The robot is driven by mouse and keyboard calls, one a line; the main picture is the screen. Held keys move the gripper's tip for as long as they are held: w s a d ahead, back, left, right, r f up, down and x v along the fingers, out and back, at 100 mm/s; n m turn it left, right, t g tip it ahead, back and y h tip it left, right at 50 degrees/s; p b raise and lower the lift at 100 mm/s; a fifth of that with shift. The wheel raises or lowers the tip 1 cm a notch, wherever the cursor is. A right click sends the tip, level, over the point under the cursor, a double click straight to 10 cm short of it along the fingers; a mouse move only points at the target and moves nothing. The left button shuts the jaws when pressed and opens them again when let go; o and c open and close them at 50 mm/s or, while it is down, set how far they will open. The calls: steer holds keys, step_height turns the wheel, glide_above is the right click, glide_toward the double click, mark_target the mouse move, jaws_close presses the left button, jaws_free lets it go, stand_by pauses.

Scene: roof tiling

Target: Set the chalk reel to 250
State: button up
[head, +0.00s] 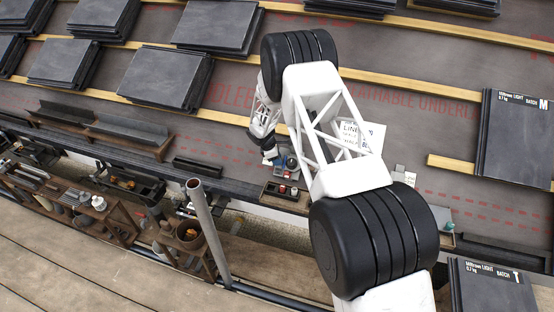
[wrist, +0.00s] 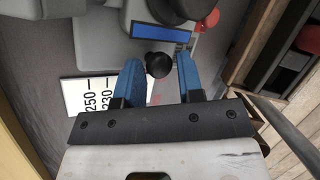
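The chalk reel, a grey body (wrist: 120,45) with a blue strip (wrist: 162,35), is at the top of the wrist view. A round black knob (wrist: 158,65) sits in front of it. My gripper (wrist: 160,66) is open, its two blue fingers either side of the knob. A small gap shows at the right finger; I cannot tell whether the left one touches. A white scale card (wrist: 88,97) reading 250 and 230 lies left of the fingers. I cannot make out a pointer. In the head view, my gripper (head: 268,148) is small beside the grey-blue reel (head: 286,161).
A wooden tray with red-topped items (head: 285,190) lies just below the reel. Slate stacks (head: 166,78) and wooden battens (head: 430,93) cover the roof. A printed white sheet (head: 372,135) is partly behind my arm. An upright metal pole (head: 208,232) stands at the front.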

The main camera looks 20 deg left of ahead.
mark_target(284, 151)
jaws_close()
steer(key=shift+w+r, duration=0.65)
steer(key=shift+w, duration=0.25)
steer(key=shift+w+r, duration=0.6)
steer(key=shift+w, duration=0.35)
steer(key=shift+w+r, duration=0.65)
steer(key=shift+w, duration=0.25)
jaws_free()
steer(key=shift+w, duration=0.1)
steer(key=shift+f, duration=0.1)
steer(key=shift+s, duration=0.2)
steer(key=v, duration=0.8)
